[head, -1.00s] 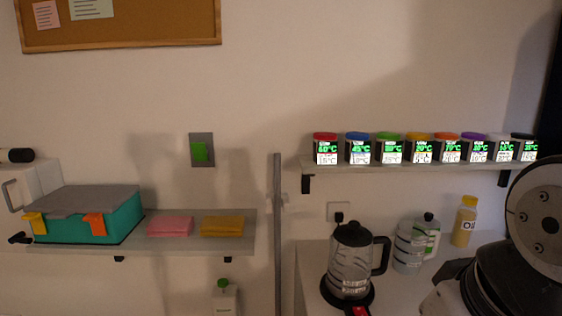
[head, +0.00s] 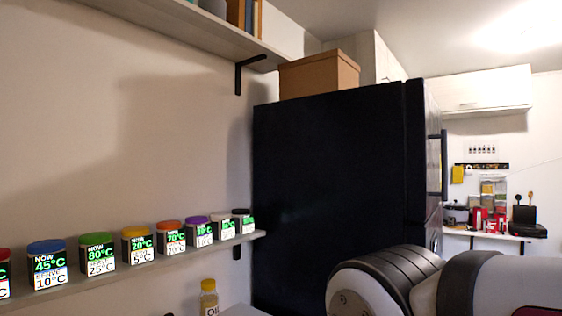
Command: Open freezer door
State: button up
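A tall black fridge-freezer (head: 330,190) stands in the middle of the head view, its broad side facing me. Its door edge (head: 415,160) is at the right of the cabinet, with a dark vertical handle (head: 444,165) sticking out on the far right side. The door looks closed against the body. The front face of the door is seen only at a steep angle. Part of my arm crosses the lower right and hides the lower front corner of the fridge. My gripper is not in view.
A cardboard box (head: 318,73) sits on the fridge. A shelf (head: 150,262) on the left wall holds several spice dispensers (head: 97,252); another shelf (head: 180,28) is above. An oil bottle (head: 209,296) stands below. A counter (head: 490,235) with kitchen items is at the far right.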

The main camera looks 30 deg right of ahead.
aim_at(426, 143)
jog(key=z, duration=1.6)
